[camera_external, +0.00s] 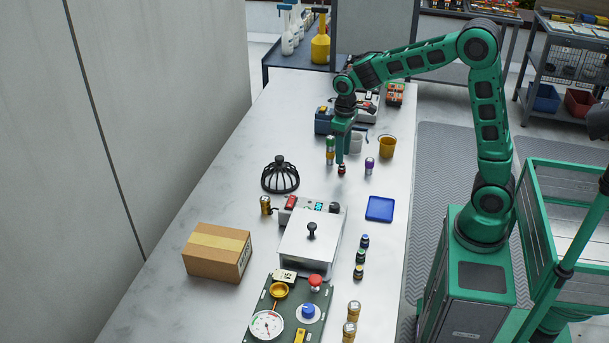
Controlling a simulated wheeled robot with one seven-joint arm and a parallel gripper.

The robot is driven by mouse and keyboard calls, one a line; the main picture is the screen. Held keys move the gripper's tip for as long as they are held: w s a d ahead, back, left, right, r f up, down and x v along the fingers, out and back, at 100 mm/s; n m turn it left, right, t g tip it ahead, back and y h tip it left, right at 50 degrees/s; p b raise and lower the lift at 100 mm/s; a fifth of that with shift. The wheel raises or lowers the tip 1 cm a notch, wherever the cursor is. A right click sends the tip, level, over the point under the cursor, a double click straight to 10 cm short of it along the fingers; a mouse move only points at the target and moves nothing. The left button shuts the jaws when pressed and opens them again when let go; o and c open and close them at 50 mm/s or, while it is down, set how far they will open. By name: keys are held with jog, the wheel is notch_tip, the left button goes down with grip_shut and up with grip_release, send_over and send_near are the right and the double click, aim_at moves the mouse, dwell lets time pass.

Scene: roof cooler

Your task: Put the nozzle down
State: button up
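My gripper (341,158) points straight down over the far part of the long pale table. A small dark nozzle-like piece with a red band (341,170) is right at its fingertips, and the gripper looks shut on it. The fingers hide its top, and I cannot tell whether its bottom touches the table. Similar small dark pieces with blue (364,241), green (361,256) and yellow (358,272) bands stand in a row near the table's right edge. A blue square tray (380,209) lies flat and empty between that row and my gripper.
Nearer stand a black cage (280,175), a lidded metal box (311,245) and a carton (218,252). The table's left side is mostly bare.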

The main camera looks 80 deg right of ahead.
notch_tip(320, 180, up, 7)
jog(key=s+d+m, duration=0.1)
jog(key=s+m, duration=0.1)
jog(key=s, duration=1.5)
jog(key=shift+s+d+r, duration=0.15)
jog(key=shift+d, duration=0.05)
jog(key=s+f, duration=0.1)
jog(key=s, duration=0.4)
jog(key=s+a+f+m, duration=0.1)
jog(key=s+f, duration=0.1)
jog(key=s, duration=0.3)
jog(key=s+f+m, duration=0.1)
jog(key=s, duration=0.4)
jog(key=shift+s+a+f, duration=0.1)
jog(key=shift+a+f, duration=0.2)
jog(key=shift+f, duration=0.1)
jog(key=shift+c, duration=0.3)
jog(key=shift+r, duration=0.1)
